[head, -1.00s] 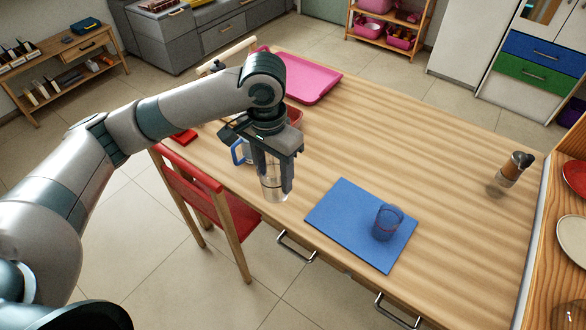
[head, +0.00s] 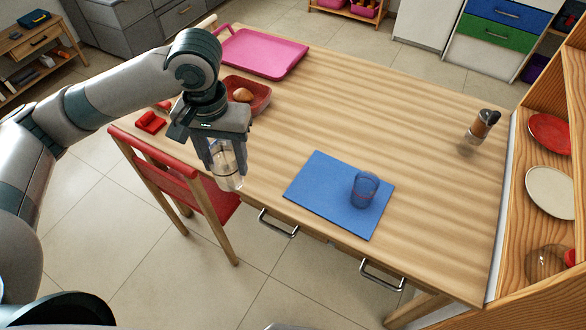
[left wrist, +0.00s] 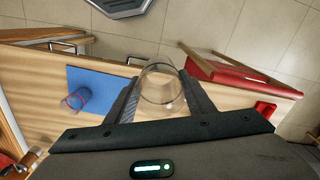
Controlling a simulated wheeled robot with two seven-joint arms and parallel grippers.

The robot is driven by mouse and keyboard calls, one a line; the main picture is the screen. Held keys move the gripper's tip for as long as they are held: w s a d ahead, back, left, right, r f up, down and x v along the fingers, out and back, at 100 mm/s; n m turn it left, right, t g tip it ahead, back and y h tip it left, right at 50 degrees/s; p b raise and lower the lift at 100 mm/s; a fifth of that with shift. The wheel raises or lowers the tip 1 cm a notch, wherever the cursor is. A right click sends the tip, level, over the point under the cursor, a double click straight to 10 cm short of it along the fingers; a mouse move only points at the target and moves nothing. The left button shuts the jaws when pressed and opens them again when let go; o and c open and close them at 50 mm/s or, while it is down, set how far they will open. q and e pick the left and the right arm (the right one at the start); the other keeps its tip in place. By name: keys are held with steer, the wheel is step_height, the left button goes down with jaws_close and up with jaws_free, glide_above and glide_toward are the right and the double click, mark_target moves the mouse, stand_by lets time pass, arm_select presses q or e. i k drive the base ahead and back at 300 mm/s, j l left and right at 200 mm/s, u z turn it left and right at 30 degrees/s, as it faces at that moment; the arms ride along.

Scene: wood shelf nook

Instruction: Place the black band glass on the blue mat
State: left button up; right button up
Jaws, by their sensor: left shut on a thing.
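My left gripper (head: 226,168) is shut on a clear glass (head: 228,178), held upright near the table's front edge, left of the blue mat (head: 320,189). In the left wrist view the held glass (left wrist: 161,88) sits between both fingers (left wrist: 160,105). I cannot make out a black band on it; the fingers cover part of its side. Another clear glass (head: 364,190) stands on the right part of the mat. In the left wrist view it shows a reddish band (left wrist: 75,99). The left part of the mat is bare. My right gripper is not in view.
A red container (head: 262,97) with a brown round item and a pink tray (head: 262,52) are farther back. A red chair (head: 190,178) stands at the front left.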

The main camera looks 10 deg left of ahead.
mark_target(320, 181)
steer(key=i+j, duration=0.6)
steer(key=j, duration=0.15)
steer(key=z, duration=1.2)
